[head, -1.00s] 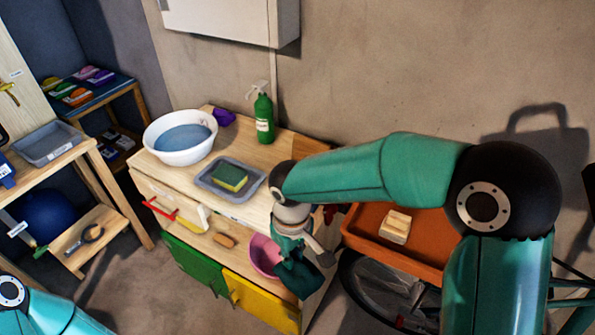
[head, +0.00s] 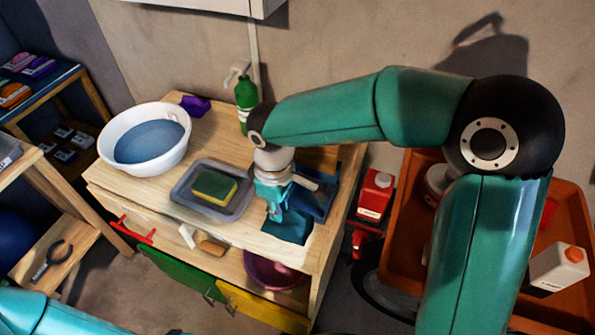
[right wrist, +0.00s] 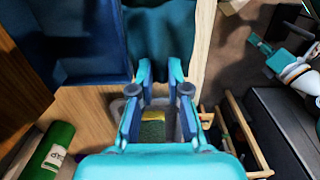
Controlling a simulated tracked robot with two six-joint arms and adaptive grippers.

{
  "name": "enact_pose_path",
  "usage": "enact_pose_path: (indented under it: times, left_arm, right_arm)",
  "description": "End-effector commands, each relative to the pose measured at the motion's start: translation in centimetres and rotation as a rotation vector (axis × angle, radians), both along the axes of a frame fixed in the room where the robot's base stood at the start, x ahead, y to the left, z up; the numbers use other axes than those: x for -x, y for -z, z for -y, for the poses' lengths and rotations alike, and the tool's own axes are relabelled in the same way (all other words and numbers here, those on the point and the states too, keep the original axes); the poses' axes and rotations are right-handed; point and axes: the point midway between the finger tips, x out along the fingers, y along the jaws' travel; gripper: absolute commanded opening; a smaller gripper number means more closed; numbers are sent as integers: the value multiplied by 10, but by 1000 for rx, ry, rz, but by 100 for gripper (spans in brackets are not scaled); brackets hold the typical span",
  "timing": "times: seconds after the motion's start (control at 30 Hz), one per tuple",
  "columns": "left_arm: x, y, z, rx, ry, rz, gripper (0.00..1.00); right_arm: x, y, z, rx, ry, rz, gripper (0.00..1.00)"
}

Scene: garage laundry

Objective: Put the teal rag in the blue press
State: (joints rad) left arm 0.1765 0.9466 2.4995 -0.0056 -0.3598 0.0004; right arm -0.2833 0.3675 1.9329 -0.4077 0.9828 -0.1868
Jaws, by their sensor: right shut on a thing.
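My right gripper (head: 275,210) is shut on the teal rag (head: 288,227), which hangs below the fingers at the bench's right front. In the right wrist view the rag (right wrist: 155,45) is between the fingertips (right wrist: 157,72). The blue press (head: 322,197) stands on the bench just right of the gripper, partly hidden by my arm. In the right wrist view a dark blue part of the press (right wrist: 70,35) lies beside the rag. I cannot tell whether the rag touches the bench. My left gripper is out of view.
A grey tray (head: 237,210) with a sponge (head: 213,186) lies left of the gripper. A white basin (head: 112,166) and green bottle (head: 246,95) stand behind. An orange tray (head: 562,205) with containers is at the right, beside a red-and-white container (head: 375,193).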

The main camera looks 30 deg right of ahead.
Motion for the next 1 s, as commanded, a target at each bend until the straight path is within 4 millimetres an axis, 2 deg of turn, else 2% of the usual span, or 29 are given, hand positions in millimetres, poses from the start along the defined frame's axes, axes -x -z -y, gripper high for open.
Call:
enact_pose_path:
  times: [0.1,0.2,0.47,0.7,0.83,1.0]
  left_arm:
    - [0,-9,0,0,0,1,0]
    - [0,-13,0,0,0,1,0]
    - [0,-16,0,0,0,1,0]
    - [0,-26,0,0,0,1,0]
    - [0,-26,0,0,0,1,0]
    - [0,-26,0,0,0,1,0]
  right_arm:
    - [-21,-2,22,0,3,-1,0]
    - [-33,-1,35,0,-1,-1,0]
    - [-47,0,48,-1,-6,-1,0]
    - [-70,-1,74,0,-4,-1,0]
    - [-69,14,73,0,-9,-4,0]
    - [-69,16,73,0,-8,0,0]
